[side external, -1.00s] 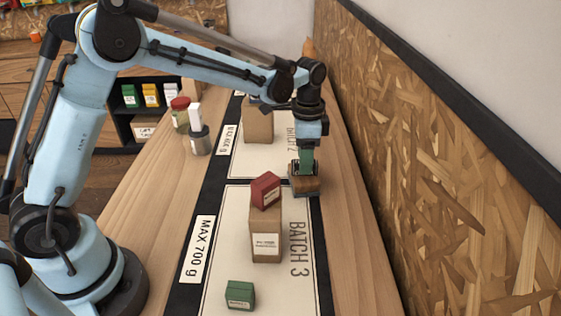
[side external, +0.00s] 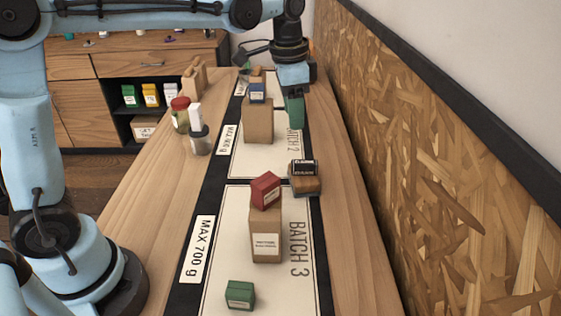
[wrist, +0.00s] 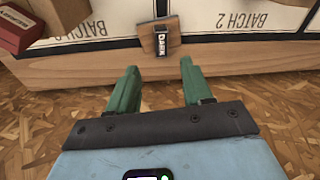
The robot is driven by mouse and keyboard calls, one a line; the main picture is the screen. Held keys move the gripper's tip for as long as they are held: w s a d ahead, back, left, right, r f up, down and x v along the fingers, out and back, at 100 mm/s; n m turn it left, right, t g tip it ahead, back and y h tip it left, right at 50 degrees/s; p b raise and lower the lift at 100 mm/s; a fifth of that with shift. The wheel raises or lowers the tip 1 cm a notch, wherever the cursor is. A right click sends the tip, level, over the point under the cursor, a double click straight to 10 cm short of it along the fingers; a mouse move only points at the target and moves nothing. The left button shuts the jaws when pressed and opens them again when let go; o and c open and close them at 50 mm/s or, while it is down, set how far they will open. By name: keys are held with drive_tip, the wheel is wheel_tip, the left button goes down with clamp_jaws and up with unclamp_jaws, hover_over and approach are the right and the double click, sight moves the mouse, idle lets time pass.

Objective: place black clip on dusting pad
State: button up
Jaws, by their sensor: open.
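The black clip (side external: 303,167), a small black block with a white label, rests on top of the brown dusting pad (side external: 306,187). The pad sits at the right edge of the black-bordered mats. In the wrist view, the clip (wrist: 161,44) lies on the pad (wrist: 147,41), its label reading "DARK". My gripper (side external: 294,120) is raised above and behind the pad, apart from the clip. Its green fingers (wrist: 160,82) are spread with nothing between them.
A kraft bag (side external: 266,236) with a red box (side external: 265,190) on top stands on the Batch 3 mat, near a green box (side external: 240,294). Another bag (side external: 258,122) stands on Batch 2. A chipboard wall (side external: 450,180) runs along the right.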

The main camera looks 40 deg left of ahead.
drive_tip(key=s+a+f+n+t, duration=0.1)
drive_tip(key=s+f+n+t, duration=0.1)
drive_tip(key=s, duration=0.5)
drive_tip(key=s+a+f+n+t, duration=0.2)
drive_tip(key=s+n, duration=0.3)
drive_tip(key=s, duration=0.3)
drive_tip(key=shift+a+f+t, duration=0.25)
drive_tip(key=shift+f+t, duration=0.05)
drive_tip(key=shift+t, duration=0.6)
drive_tip(key=shift+o, duration=0.3)
